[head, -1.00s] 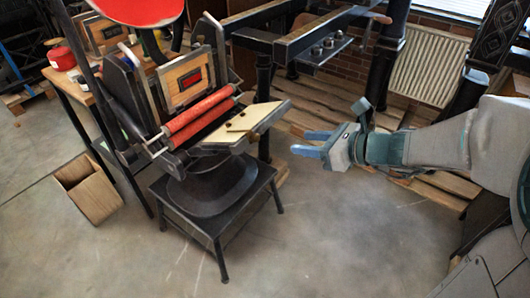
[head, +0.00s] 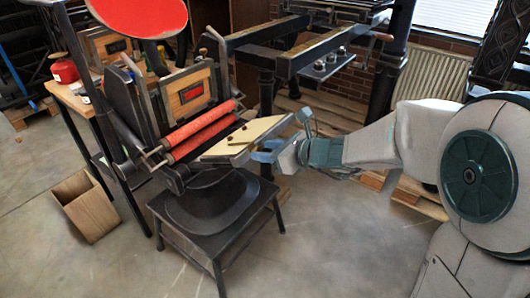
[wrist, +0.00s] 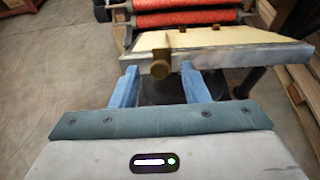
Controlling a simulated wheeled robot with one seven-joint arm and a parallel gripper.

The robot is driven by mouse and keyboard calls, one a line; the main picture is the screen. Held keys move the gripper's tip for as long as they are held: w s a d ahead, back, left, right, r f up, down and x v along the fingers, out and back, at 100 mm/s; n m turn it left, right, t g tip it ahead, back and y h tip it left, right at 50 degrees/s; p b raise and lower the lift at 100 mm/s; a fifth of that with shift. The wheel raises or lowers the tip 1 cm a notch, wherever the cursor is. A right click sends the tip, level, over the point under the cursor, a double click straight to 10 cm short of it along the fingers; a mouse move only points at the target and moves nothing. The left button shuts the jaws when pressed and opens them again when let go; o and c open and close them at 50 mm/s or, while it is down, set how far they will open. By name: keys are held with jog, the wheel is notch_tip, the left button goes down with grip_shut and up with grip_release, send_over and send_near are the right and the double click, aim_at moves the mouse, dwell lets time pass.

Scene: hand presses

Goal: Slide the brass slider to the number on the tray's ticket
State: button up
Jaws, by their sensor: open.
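A brass slider (wrist: 160,62) sits on the near edge of a pale board (wrist: 215,40) on the hand press, centred between my fingertips in the wrist view. The board (head: 253,132) also shows in the head view, in front of two red rollers. My gripper (head: 264,151) is at the board's right edge. In the wrist view my open gripper (wrist: 160,74) has one blue finger on each side of the slider; I cannot tell whether they touch it. No number or ticket is readable in either view.
The red rollers (head: 203,130) lie just beyond the board. A black stool-like stand (head: 210,205) is under the press. A dark metal frame (head: 300,45) stands behind. A wooden box (head: 88,205) is on the floor at left. The floor in front is clear.

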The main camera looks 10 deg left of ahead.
jog(key=shift+w+a+f, duration=0.15)
jog(key=shift+a, duration=0.15)
jog(key=c, duration=0.7)
jog(key=shift+s+a+b, duration=0.15)
jog(key=shift+s+b, duration=0.2)
jog(key=shift+s, duration=0.05)
jog(key=o, duration=0.7)
jog(key=p+v, duration=0.3)
jog(key=v, duration=1)
jog(key=shift+s+d, duration=0.2)
jog(key=shift+d, duration=0.1)
